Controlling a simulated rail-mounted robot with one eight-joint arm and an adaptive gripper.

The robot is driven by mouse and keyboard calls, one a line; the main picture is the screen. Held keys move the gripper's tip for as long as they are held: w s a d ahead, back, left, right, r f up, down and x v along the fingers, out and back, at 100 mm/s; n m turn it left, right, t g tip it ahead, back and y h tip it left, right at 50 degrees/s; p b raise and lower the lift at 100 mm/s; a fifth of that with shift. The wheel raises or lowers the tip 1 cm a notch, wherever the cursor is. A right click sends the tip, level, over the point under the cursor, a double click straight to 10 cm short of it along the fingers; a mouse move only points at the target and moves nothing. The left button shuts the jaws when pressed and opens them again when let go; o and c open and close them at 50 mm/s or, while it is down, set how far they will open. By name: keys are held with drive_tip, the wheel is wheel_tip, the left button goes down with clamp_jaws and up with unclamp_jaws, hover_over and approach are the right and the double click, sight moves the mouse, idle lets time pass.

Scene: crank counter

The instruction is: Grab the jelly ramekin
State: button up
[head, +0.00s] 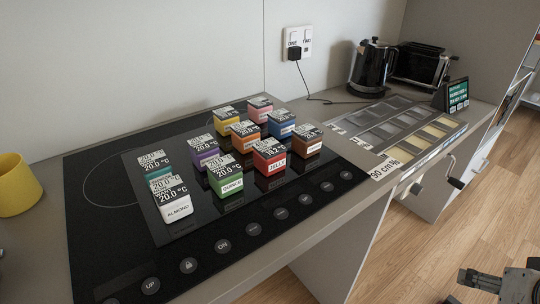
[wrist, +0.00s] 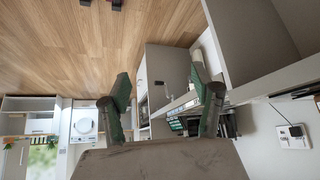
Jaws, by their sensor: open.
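The jelly ramekin (head: 269,162) is a red cube-like pot with a black top bearing a temperature label and a front label that appears to read JELLY. It stands in the front row of a group of similar coloured pots on the black cooktop (head: 130,262). Green (head: 225,187) and brown (head: 306,146) pots stand on either side of it. My gripper (wrist: 165,105) is open and empty in the wrist view, its two green-tipped fingers wide apart over floor and cabinets. No ramekin shows in the wrist view. Part of my arm shows at the head view's lower right, away from the pots.
Several other pots, including a white one (head: 174,206), crowd the cooktop. A yellow cup (head: 17,186) is at left. A kettle (head: 372,67), toaster (head: 421,64) and small screen (head: 457,95) stand at the back right. A crank handle (head: 453,181) sticks out below the counter.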

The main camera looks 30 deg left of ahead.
drive_tip(key=shift+o, duration=0.2)
drive_tip(key=n+y+p, duration=0.9)
drive_tip(key=n+p, duration=0.1)
drive_tip(key=p, duration=0.1)
approach(275, 151)
drive_tip(key=d+f, duration=0.1)
drive_tip(key=d, duration=0.2)
drive_tip(key=w+d+f, duration=0.1)
drive_tip(key=d, duration=0.2)
drive_tip(key=w+d+f, duration=0.1)
drive_tip(key=d, duration=0.3)
drive_tip(key=shift+f, duration=0.15)
drive_tip(key=s+a+r+n+g+y+p, duration=0.1)
drive_tip(key=s+a+r+n+y+p, duration=0.15)
drive_tip(key=a, duration=0.45)
drive_tip(key=shift+y, duration=0.25)
drive_tip(key=b+x, duration=0.1)
drive_tip(key=x, duration=0.8)
drive_tip(key=shift+w+r, duration=0.1)
drive_tip(key=shift+r, duration=0.1)
drive_tip(key=shift+w+d+b+x, duration=0.15)
drive_tip(key=shift+b+x, duration=0.15)
drive_tip(key=shift+x, duration=0.6)
drive_tip(key=shift+w+d+b+x, duration=0.1)
drive_tip(key=shift+b+x, duration=0.15)
drive_tip(key=shift+x, duration=1.6)
